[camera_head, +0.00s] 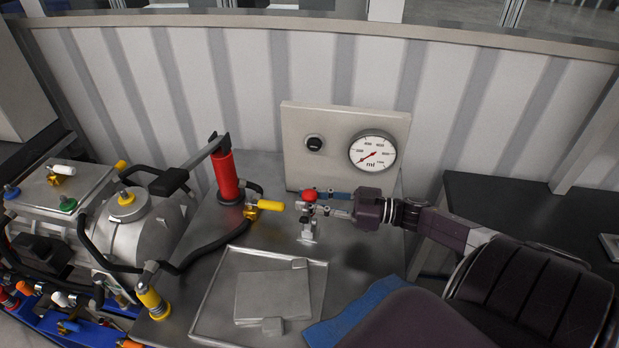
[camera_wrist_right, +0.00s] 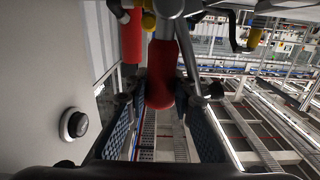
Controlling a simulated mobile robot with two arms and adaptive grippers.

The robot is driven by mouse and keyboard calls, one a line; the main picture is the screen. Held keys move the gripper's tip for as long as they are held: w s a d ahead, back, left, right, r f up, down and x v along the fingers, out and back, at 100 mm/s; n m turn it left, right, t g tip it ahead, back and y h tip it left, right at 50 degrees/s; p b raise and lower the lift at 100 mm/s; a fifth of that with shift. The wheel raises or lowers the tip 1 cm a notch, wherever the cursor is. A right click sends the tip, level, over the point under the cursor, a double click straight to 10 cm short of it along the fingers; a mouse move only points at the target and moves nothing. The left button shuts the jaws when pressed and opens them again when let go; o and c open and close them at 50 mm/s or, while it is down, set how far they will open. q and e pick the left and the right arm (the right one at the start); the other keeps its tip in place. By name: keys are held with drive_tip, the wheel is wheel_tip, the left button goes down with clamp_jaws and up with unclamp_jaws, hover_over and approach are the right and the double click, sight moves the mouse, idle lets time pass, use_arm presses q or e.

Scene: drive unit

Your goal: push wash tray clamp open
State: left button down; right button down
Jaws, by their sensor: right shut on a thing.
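The clamp (camera_head: 307,229) stands on the steel bench behind the flat metal wash tray (camera_head: 227,268), with its red-tipped handle (camera_head: 309,194) at the top. My right gripper (camera_head: 318,203) reaches in from the right and is shut on the red handle. In the right wrist view the red handle (camera_wrist_right: 160,85) sits between the two dark ridged finger pads. The fingers partly hide the clamp's upper part, so its exact angle is hard to tell. My left gripper is not in view.
A panel with a gauge (camera_head: 373,151) and black knob (camera_head: 314,143) stands close behind the gripper. A red cylinder with a lever (camera_head: 228,176) and a yellow-handled valve (camera_head: 270,205) are left of the clamp. A blue cloth (camera_head: 350,310) lies right of the tray.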

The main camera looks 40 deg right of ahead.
drive_tip(key=shift+s+a+f, duration=0.15)
drive_tip(key=shift+a+f, duration=0.05)
drive_tip(key=c, duration=1.6)
unclamp_jaws()
drive_tip(key=shift+f, duration=0.1)
drive_tip(key=shift+s, duration=0.1)
drive_tip(key=shift+a, duration=0.1)
drive_tip(key=shift+s+d+f, duration=0.15)
drive_tip(key=shift+s+d, duration=0.15)
drive_tip(key=v, duration=0.7)
drive_tip(key=shift+w+d+r, duration=0.15)
drive_tip(key=shift+d+r, duration=0.15)
drive_tip(key=shift+r, duration=0.1)
